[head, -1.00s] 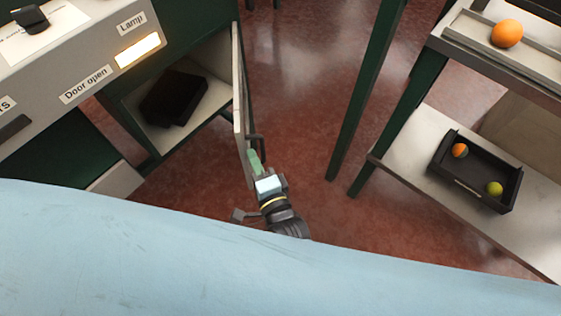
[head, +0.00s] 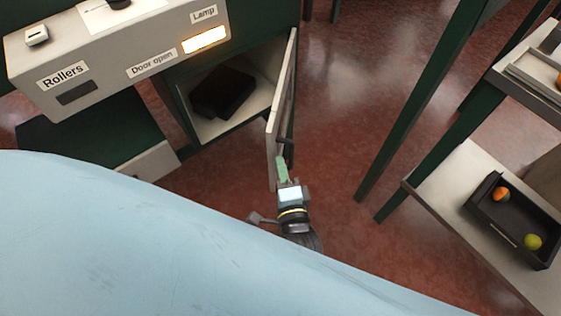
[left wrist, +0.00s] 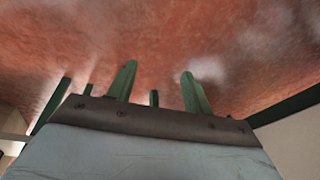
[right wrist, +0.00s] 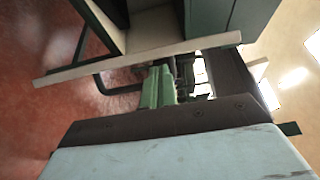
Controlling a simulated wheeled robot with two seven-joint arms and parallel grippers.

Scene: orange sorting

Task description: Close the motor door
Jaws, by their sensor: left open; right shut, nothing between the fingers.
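The motor door (head: 281,110) is a pale panel standing wide open at the right side of the machine's lower compartment. It has a dark bar handle (head: 291,125) on its right face. My right gripper (head: 282,163) is shut and empty, at the door's near end close to the handle. In the right wrist view its green fingers (right wrist: 160,86) are together beside the door (right wrist: 140,60) and the dark handle (right wrist: 115,89); whether they touch is unclear. My left gripper (left wrist: 158,82) is open and empty above the red floor; it is not visible in the head view.
The compartment holds a dark box (head: 225,92). The machine's panel (head: 120,50) has a lit lamp and labels for rollers and door open. At right, a shelf (head: 450,190) bears a black tray (head: 513,247) with fruit. Red floor lies open between machine and shelf.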

